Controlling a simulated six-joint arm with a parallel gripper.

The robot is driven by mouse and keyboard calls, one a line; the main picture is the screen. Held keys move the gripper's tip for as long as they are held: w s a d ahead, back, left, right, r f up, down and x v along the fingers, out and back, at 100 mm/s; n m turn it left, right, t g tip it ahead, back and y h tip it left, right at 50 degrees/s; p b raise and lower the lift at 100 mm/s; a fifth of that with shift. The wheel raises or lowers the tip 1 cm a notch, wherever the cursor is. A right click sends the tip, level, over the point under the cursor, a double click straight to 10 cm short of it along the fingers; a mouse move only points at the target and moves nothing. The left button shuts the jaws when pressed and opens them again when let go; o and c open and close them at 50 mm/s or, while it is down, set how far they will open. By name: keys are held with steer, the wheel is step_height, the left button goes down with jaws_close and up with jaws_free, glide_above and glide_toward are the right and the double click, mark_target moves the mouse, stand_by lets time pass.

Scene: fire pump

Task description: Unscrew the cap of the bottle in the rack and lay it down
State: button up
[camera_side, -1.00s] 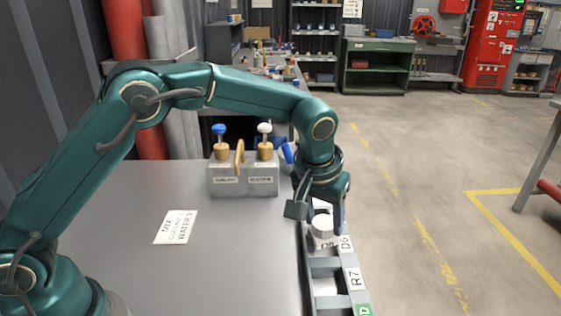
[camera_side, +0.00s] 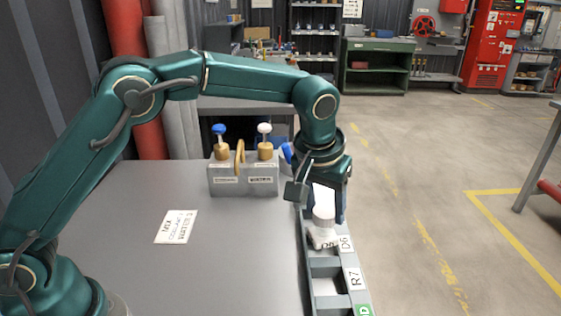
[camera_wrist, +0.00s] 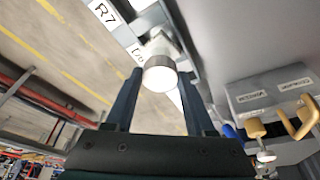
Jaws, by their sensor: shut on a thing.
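The white bottle (camera_side: 323,238) is at the far part of the narrow grey rack (camera_side: 325,271), among its slots. Its pale cap (camera_side: 323,213) is above it in the side view. My gripper (camera_side: 324,212) points down over the rack, with one dark finger on each side of the cap. In the wrist view the cap (camera_wrist: 160,77) shows its round white face between the fingertips (camera_wrist: 160,80), with part of the white bottle (camera_wrist: 161,45) behind it. My gripper is shut on the cap. I cannot tell whether the cap is apart from the bottle.
A grey block (camera_side: 244,181) with blue-topped and white-topped brass pieces and a brass handle stands left of my gripper. A white sign (camera_side: 176,227) lies on the grey table (camera_side: 220,270). The table is otherwise clear between the sign and the rack.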

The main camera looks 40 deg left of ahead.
steer(key=shift+r, duration=0.2)
steer(key=shift+r, duration=2)
steer(key=shift+n, duration=0.3)
steer(key=s+a+f+n+g+y, duration=0.2)
steer(key=s+a+f+n+y, duration=0.1)
steer(key=s+a+n, duration=1)
steer(key=m, duration=0.2)
glide_above(254, 282)
steer(key=d, duration=0.1)
step_height(254, 282, down, 7)
steer(key=shift+s+r, duration=0.1)
steer(key=shift+s, duration=0.05)
steer(key=shift+f, duration=1.95)
steer(key=shift+f, duration=0.1)
